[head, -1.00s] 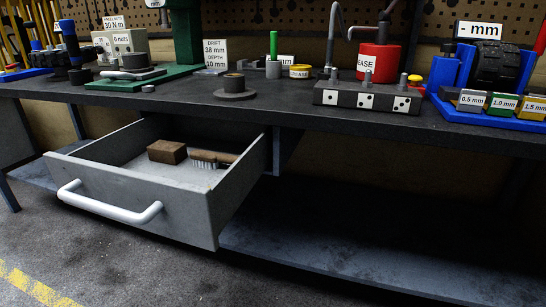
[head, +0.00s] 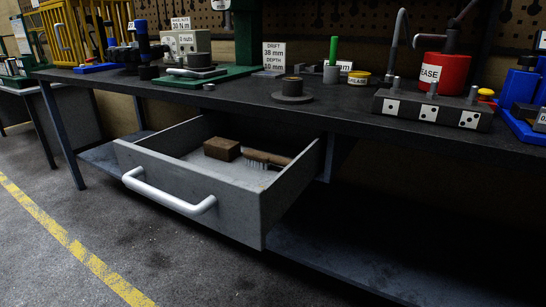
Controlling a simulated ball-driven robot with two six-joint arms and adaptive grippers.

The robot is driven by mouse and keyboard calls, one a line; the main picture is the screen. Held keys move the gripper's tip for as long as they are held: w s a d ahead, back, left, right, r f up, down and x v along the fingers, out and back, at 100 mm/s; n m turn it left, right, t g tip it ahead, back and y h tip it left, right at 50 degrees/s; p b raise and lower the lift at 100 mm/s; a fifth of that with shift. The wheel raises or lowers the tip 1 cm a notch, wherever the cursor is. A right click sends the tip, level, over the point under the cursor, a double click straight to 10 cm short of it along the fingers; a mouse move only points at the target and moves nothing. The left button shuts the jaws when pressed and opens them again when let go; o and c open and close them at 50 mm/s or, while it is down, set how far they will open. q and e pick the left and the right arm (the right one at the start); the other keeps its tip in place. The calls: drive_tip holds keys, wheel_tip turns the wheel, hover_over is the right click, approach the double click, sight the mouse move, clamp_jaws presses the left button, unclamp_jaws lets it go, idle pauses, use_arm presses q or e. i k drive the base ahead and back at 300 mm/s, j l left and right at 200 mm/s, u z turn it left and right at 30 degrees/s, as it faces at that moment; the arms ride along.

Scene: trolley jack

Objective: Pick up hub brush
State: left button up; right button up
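The hub brush (head: 266,159) lies in the open drawer (head: 222,207) under the workbench. It has a brown wooden handle pointing right and pale bristles facing down towards the drawer floor. A brown block (head: 222,149) lies just left of it, close to its bristle end. The drawer is grey with a white bar handle (head: 168,194) on its front. Neither of my grippers shows in the head view.
The dark workbench top (head: 330,109) overhangs the back of the drawer. It carries a red grease can (head: 442,78), a black block with dots (head: 432,108), a dark flanged part (head: 292,91) and a green press base (head: 205,77). A lower shelf (head: 350,262) runs beneath. Floor in front is clear.

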sight(255, 159)
drive_tip(key=i+l, duration=0.1)
drive_tip(key=l, duration=0.25)
drive_tip(key=i+l+z, duration=0.1)
drive_tip(key=l, duration=0.3)
drive_tip(key=i+l+z, duration=0.1)
drive_tip(key=l, duration=0.25)
drive_tip(key=i+l, duration=0.2)
drive_tip(key=l, duration=0.15)
